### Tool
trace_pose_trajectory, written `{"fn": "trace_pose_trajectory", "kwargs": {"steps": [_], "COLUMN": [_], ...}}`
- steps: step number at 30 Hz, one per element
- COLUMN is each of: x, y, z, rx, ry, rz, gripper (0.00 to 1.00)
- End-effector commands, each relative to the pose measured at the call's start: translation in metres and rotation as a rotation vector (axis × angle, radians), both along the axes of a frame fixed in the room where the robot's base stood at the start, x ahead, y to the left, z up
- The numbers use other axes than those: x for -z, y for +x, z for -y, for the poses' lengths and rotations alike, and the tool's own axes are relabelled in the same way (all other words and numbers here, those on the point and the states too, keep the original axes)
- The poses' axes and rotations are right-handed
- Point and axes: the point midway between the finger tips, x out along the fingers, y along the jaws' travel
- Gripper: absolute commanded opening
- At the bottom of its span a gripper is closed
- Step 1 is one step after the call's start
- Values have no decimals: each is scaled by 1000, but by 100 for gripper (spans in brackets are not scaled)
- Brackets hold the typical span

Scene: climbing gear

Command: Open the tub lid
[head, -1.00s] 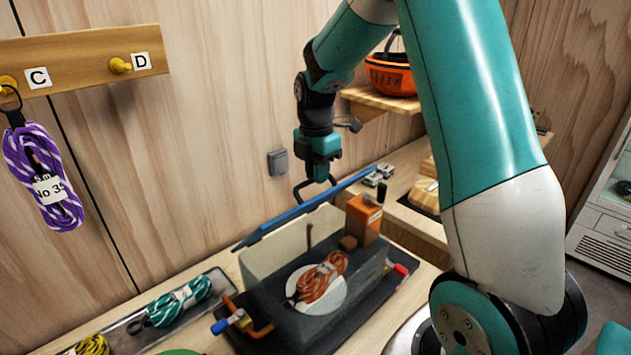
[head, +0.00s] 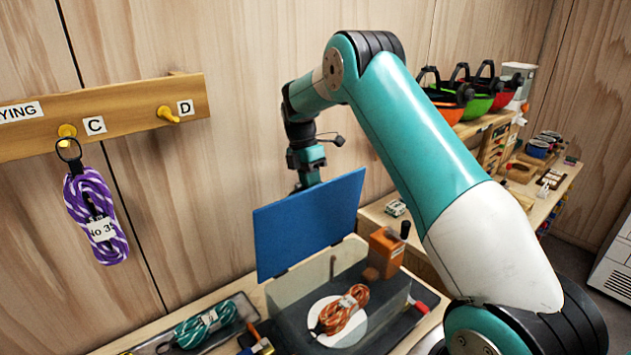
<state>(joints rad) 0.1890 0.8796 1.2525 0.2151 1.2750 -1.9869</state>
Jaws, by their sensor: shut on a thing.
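The tub (head: 294,288) is a grey, see-through box on the bench, and its top is open. Its blue lid (head: 308,228) stands steeply tilted above the tub's back side, its broad face toward me. My gripper (head: 307,172) is behind the lid's upper edge and shut on the lid. The fingertips are hidden by the lid. An orange rope coil (head: 343,308) on a white disc shows in the tub area.
An orange box (head: 386,250) stands at the tub's right. A teal rope coil (head: 203,324) lies in a tray at lower left. A purple rope (head: 96,215) hangs from a peg rail (head: 130,112). Helmets (head: 478,100) sit on a shelf at right.

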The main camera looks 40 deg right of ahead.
Motion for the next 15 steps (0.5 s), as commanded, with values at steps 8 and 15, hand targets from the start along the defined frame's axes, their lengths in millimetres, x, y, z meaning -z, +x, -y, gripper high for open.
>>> {"fn": "trace_pose_trajectory", "kwargs": {"steps": [8, 15], "x": [8, 9], "y": [-1, -1], "z": [-1, 0], "rx": [-7, -6], "ry": [6, 6], "rz": [-26, -27], "gripper": [0, 19]}}
